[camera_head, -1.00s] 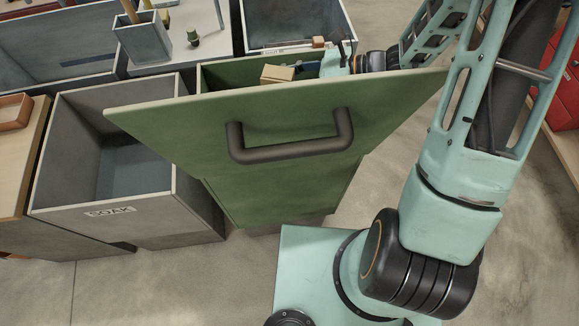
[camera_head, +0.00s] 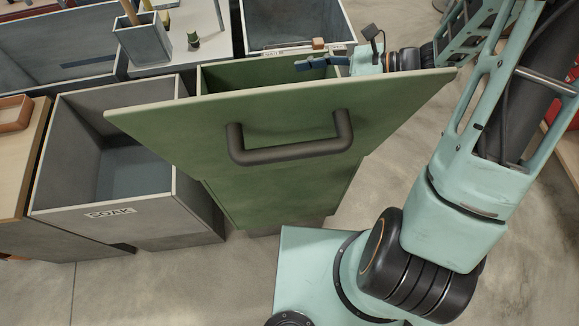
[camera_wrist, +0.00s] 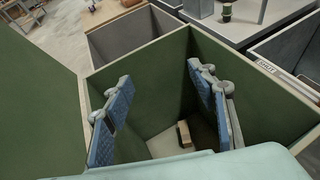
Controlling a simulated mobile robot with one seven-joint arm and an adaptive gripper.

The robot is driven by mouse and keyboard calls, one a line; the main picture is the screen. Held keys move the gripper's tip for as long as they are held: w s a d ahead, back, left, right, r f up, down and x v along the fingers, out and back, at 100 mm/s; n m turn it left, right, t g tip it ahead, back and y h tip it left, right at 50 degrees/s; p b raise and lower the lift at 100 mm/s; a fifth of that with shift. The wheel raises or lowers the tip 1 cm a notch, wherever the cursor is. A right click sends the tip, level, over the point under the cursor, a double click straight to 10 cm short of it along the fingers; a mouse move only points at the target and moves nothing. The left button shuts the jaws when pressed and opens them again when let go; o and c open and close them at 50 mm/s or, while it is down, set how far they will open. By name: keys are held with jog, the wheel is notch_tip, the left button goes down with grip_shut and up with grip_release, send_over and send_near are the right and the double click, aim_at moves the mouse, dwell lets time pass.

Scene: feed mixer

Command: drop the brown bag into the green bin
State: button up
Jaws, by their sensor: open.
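The green bin (camera_head: 250,185) stands in front of me with its tall handled front panel facing the head view and its top open. My gripper (camera_head: 318,62) is over the bin's opening, reaching in from the right. In the wrist view its two blue-padded fingers (camera_wrist: 160,82) are wide apart with nothing between the pads. The brown bag (camera_wrist: 184,133) shows in the wrist view as a small tan and dark block low inside the green bin (camera_wrist: 155,70), apart from the fingers. It is hidden in the head view.
A grey bin labelled SOAK (camera_head: 150,215) stands open to the left. Another open grey bin (camera_head: 290,22) is behind the green one. A light worktop (camera_head: 185,40) with a small grey box (camera_head: 145,42) lies behind left.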

jog(key=v, duration=0.5)
jog(key=shift+d+r, duration=0.15)
jog(key=shift+d, duration=0.15)
